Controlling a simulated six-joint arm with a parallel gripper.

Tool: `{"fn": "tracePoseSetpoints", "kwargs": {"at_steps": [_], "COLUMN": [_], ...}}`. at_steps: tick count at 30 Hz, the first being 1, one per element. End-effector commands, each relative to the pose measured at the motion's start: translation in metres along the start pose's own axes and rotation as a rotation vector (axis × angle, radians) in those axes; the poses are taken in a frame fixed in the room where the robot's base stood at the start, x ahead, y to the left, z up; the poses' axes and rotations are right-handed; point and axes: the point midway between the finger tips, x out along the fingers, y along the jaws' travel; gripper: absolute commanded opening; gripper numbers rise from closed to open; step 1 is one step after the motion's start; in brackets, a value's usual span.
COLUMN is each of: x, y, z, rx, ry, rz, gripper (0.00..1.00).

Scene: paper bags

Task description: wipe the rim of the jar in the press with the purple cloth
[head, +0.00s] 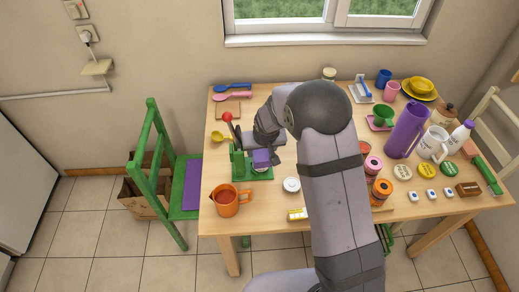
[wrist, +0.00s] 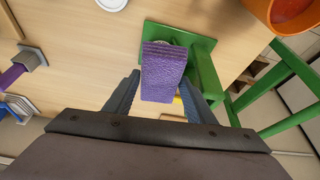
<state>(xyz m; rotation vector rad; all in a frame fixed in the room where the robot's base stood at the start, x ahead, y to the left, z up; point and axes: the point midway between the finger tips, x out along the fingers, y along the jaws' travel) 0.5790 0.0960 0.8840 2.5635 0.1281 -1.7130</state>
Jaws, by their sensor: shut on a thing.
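The green press (head: 238,163) stands near the front left of the table, with a red knob (head: 227,116) on its lever. The jar (head: 259,169) is in the press and only a small part of it shows below the cloth. The purple cloth (head: 262,157) is a folded block over the jar. In the wrist view my gripper (wrist: 160,88) is shut on the cloth (wrist: 162,68), one finger on each side. The press base (wrist: 197,45) shows beyond it. The cloth hides most of the jar's rim, so I cannot tell whether they touch.
An orange jug (head: 227,200) stands just in front of the press. A white lid (head: 291,184) lies to its right. Spoons (head: 232,95) lie at the back left. Cups, a purple pitcher (head: 407,128) and several small jars crowd the right side.

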Motion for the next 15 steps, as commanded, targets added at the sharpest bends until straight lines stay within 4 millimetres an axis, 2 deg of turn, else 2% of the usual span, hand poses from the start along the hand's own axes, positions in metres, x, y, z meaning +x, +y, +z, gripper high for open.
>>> {"fn": "tracePoseSetpoints", "kwargs": {"at_steps": [15], "x": [-0.0003], "y": [0.0076], "z": [0.0004], "rx": [0.001], "ry": [-0.002], "rz": [0.001], "gripper": [0.32]}}
